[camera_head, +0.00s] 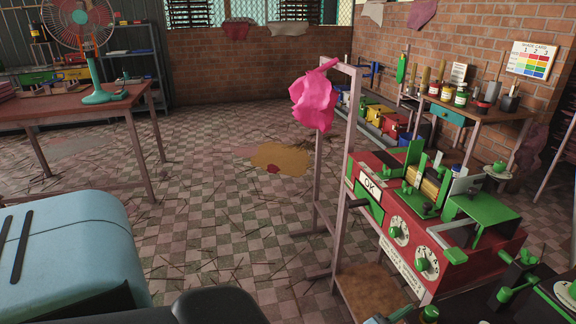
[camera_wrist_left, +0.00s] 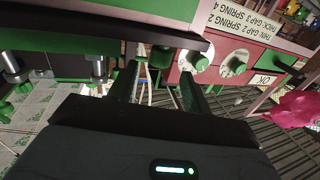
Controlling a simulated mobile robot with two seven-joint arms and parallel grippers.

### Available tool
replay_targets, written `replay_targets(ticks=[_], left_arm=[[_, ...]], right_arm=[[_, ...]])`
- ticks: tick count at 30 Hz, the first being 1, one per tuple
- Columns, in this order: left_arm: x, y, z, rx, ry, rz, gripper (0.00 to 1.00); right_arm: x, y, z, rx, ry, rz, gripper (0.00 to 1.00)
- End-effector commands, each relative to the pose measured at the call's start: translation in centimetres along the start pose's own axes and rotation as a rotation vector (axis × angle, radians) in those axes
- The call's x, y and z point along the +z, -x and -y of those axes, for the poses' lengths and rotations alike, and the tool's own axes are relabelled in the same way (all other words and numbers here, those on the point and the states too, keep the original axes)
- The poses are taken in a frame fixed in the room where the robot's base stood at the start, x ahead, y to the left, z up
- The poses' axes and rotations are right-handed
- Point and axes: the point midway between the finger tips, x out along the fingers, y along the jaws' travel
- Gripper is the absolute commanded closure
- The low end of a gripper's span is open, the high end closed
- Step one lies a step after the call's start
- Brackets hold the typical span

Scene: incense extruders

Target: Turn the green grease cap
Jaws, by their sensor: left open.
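A red machine (camera_head: 465,245) with green parts stands at the right in the head view. Its front has two white dials with green knobs, one left (camera_head: 400,232) and one right (camera_head: 424,264). A green round knob (camera_head: 455,256) sticks out beside the right dial. I cannot tell which green part is the grease cap. In the left wrist view the picture is turned over, and the dial knobs (camera_wrist_left: 201,64) (camera_wrist_left: 236,66) show beyond the fingers. My left gripper (camera_wrist_left: 156,78) is open, with nothing seen between its fingers. My right gripper is not in view.
A second dark machine with green levers (camera_head: 513,291) fills the lower right corner. A post frame with pink cloth (camera_head: 314,100) stands left of the red machine. A blue rounded body (camera_head: 75,250) is at lower left.

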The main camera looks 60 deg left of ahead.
Motion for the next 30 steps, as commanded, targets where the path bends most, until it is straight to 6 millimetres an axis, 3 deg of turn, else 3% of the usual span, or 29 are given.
replay_targets(ticks=[30], left_arm=[[5.7,16.0,2.5,-0.087,-0.019,0.321,0.51]], right_arm=[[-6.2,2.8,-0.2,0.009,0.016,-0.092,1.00]])
